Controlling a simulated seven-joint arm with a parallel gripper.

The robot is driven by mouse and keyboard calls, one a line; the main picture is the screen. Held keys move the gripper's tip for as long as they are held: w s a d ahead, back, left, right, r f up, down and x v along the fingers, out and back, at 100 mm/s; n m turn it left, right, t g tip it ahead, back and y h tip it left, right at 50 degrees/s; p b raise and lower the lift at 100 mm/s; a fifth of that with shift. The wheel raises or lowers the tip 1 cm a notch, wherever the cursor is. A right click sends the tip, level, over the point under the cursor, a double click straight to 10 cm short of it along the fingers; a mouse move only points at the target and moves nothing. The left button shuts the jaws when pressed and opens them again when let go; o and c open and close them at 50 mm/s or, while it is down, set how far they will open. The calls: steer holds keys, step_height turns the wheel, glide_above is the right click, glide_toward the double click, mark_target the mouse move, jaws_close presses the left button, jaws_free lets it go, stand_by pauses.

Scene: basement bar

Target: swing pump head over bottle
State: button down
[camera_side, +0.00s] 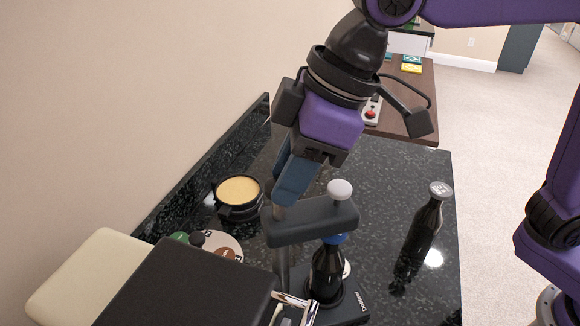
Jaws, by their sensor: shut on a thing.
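The pump head (312,222) is a dark grey block with a white knob (340,190) on its right part, carried on a metal post (282,265). A dark bottle (326,272) with a blue top (335,239) stands upright on the black base (345,308). The right part of the pump head appears above the bottle top; exact alignment and contact cannot be told. My gripper (287,198) is shut at the left end of the pump head, near the post. Its fingers hide what is between them.
Another dark bottle (425,225) stands to the right on the black counter (385,180). A round black container with a yellow top (239,191) and several coasters (222,243) lie left. A dark padded block (180,285) fills the front left.

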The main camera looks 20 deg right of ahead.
steer(key=c, duration=0.8)
jaws_free()
steer(key=shift+r, duration=0.1)
steer(key=v, duration=1.7)
steer(key=shift+d+r, duration=0.1)
steer(key=shift+d, duration=0.1)
steer(key=s+d+f+h, duration=0.1)
steer(key=s+d+f, duration=0.2)
steer(key=d+f, duration=0.6)
steer(key=s+d+f+g+h, duration=0.1)
steer(key=s+d+f, duration=0.3)
steer(key=d+f, duration=0.5)
steer(key=s+d+f+h, duration=0.1)
steer(key=s+d+f, duration=0.2)
steer(key=d+f, duration=0.6)
steer(key=shift+s+d+f+m+g+h, duration=0.1)
steer(key=shift+d+f+m+g+h, duration=0.1)
steer(key=shift+f, duration=0.8)
steer(key=shift+s+d+f+m+g+h, duration=0.1)
steer(key=shift+d+f, duration=0.05)
steer(key=shift+f, duration=0.85)
